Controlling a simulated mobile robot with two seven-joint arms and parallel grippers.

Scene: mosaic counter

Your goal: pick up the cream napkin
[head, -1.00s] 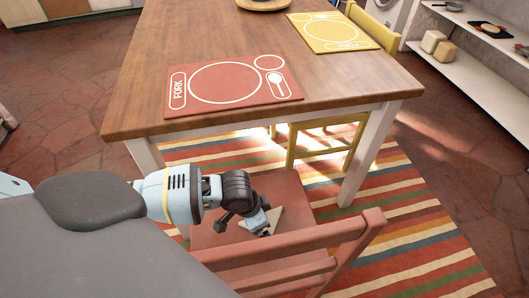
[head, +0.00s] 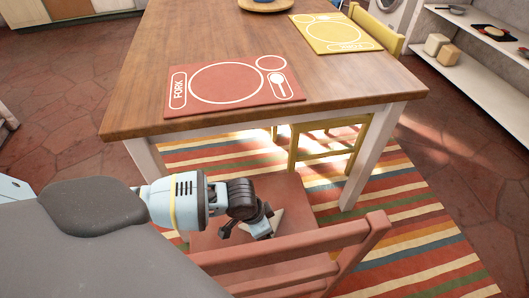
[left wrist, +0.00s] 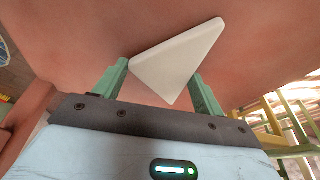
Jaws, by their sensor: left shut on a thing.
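The cream napkin (left wrist: 178,60) is a folded triangle in the left wrist view, over the red seat of the chair (left wrist: 255,55). My left gripper (left wrist: 160,88) has its two green fingers on either side of the napkin, shut on it. In the head view the left gripper (head: 248,230) is low over the chair seat, behind the backrest. Only a small pale part of the napkin (head: 278,217) shows there beside the gripper. I cannot tell whether the napkin still touches the seat. My right gripper is not in view.
The red chair's backrest (head: 290,246) stands close in front of the gripper. The wooden table (head: 330,85) is just beyond, with a red placemat (head: 228,83) and a yellow placemat (head: 337,34). A yellow chair (head: 328,147) and a striped rug (head: 410,212) are beyond and below.

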